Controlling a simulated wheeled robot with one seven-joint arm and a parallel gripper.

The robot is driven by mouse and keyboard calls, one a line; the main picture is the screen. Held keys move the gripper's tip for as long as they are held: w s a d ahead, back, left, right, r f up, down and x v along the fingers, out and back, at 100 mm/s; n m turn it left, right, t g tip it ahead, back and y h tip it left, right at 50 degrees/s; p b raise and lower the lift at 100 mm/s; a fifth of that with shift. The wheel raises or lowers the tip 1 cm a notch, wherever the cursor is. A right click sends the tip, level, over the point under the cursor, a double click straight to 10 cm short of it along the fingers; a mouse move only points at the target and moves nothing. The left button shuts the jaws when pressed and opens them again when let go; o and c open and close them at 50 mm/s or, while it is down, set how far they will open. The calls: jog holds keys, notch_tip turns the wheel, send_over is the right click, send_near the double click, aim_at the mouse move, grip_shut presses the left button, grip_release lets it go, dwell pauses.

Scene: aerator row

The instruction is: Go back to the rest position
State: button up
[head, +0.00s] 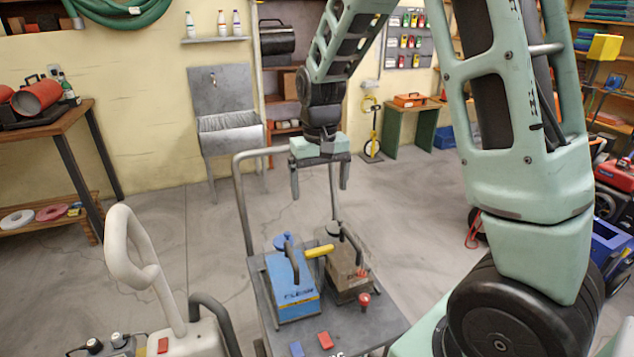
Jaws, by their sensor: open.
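My gripper (320,185) hangs in the upper middle of the head view, at the end of my green and black arm. Its two dark fingers point down and are spread apart, with nothing between them. It is above and behind the grey cart (372,325), in front of the cart's pipe handle. On the cart stand a blue box-shaped unit (291,287) with a dark handle and a brown-grey unit (346,279) beside it. A yellow grip (319,251) lies between their tops. The gripper appears apart from all of them.
A cream machine with a looped handle (135,250) stands at the lower left. A wooden workbench (60,125) is at the left, a metal sink (232,133) at the back wall, and a green bench (425,130) behind. Open concrete floor lies between the cart and the wall.

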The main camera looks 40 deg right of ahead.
jog(key=s+a+r+n+y, duration=0.1)
jog(key=s+a+n, duration=0.25)
jog(key=a, duration=0.45)
jog(key=s+a+r+n, duration=0.1)
jog(key=s+a+n, duration=0.1)
jog(key=s+a, duration=0.5)
jog(key=s+a+n, duration=0.5)
jog(key=s+a, duration=0.4)
jog(key=s, duration=0.4)
jog(key=shift+s+a+f+n, duration=0.25)
jog(key=shift+s+f+n, duration=0.05)
jog(key=shift+s+n, duration=0.05)
